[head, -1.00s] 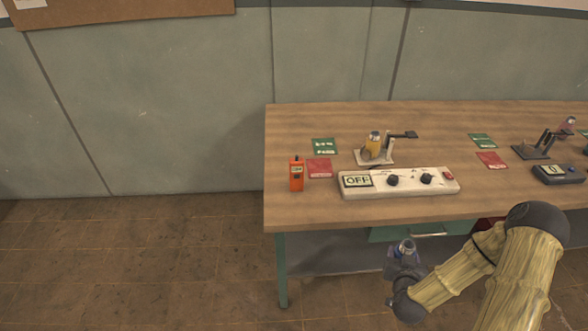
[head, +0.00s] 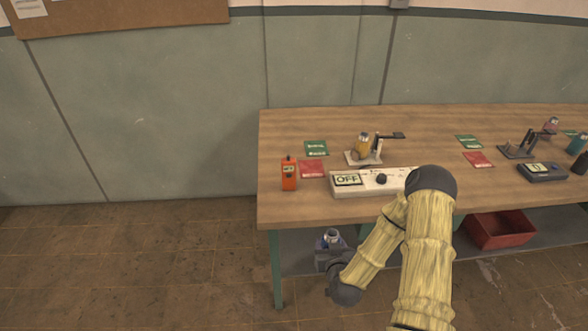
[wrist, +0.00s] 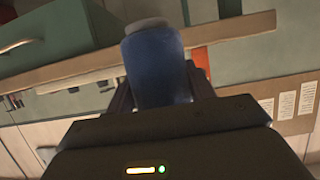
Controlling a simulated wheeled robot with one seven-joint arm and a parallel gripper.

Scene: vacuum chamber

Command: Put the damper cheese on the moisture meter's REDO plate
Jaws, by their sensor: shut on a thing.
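My gripper (head: 331,250) is shut on a blue cylinder with a pale top, perhaps a yarn cheese (wrist: 157,68). The gripper is in front of the bench's front left part, below the top, and the cylinder is clear of the bench. On the bench, an orange handheld meter (head: 289,174) stands at the left. Beside it lie a red plate (head: 312,169) and, behind that, a green plate (head: 316,148); their print is too small to read. A second red plate (head: 478,159) and green plate (head: 469,141) lie further right. Both red plates look empty.
A yellow cylinder (head: 362,144) sits on a small stand behind a white box (head: 349,187) reading OFF; my arm hides the box's right part. Further right are a second stand with a pink cylinder (head: 551,127), a dark box (head: 541,172) and a teal cylinder (head: 576,144). A red bin (head: 500,232) is below.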

